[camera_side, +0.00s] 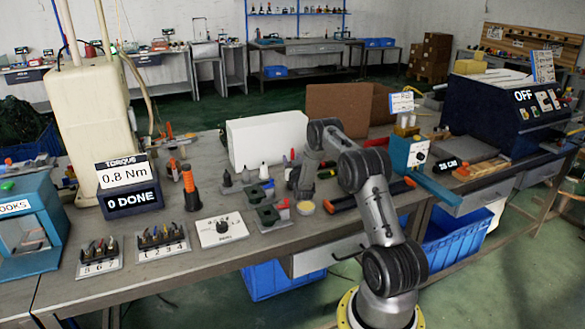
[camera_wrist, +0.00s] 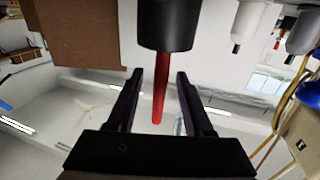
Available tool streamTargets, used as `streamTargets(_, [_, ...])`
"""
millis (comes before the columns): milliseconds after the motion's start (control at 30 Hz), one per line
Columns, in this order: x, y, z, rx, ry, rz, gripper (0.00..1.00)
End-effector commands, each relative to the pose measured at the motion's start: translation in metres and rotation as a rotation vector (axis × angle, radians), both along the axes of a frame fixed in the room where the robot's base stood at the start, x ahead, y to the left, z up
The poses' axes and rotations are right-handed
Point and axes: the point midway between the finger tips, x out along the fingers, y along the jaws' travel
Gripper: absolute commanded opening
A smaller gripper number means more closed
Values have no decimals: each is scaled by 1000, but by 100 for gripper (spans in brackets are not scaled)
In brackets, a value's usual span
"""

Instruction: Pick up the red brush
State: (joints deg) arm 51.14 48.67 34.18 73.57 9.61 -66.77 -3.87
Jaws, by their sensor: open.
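The red brush shows in the wrist view as a slim red rod (camera_wrist: 159,95) coming out of a thick black cylinder (camera_wrist: 166,28). That view looks upside down. My gripper (camera_wrist: 159,76) is open, with one dark finger on each side of the rod and a visible gap on both sides. I cannot tell whether the rod is at the depth of the fingertips. In the side view a small red upright piece (camera_side: 292,155), likely the brush, stands among small tools on the bench beside the end of my arm. My fingers are hard to make out there.
A white box (camera_side: 264,139) and a brown panel (camera_side: 338,108) stand behind the tools. Small holders and dark cones crowd the bench around my gripper. A white dial plate (camera_side: 220,229) and numbered tool racks (camera_side: 162,243) lie at the front left. A teal box (camera_side: 408,152) stands right.

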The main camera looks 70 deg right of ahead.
Motion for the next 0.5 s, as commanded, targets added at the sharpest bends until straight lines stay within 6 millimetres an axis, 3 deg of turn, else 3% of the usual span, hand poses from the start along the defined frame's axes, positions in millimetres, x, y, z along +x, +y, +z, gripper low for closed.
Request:
streamTargets(167, [10,-16,0,0,0,0,52])
streamTargets(433, [11,-18,0,1,1,0,52])
streamTargets(500, [11,-18,0,1,1,0,39])
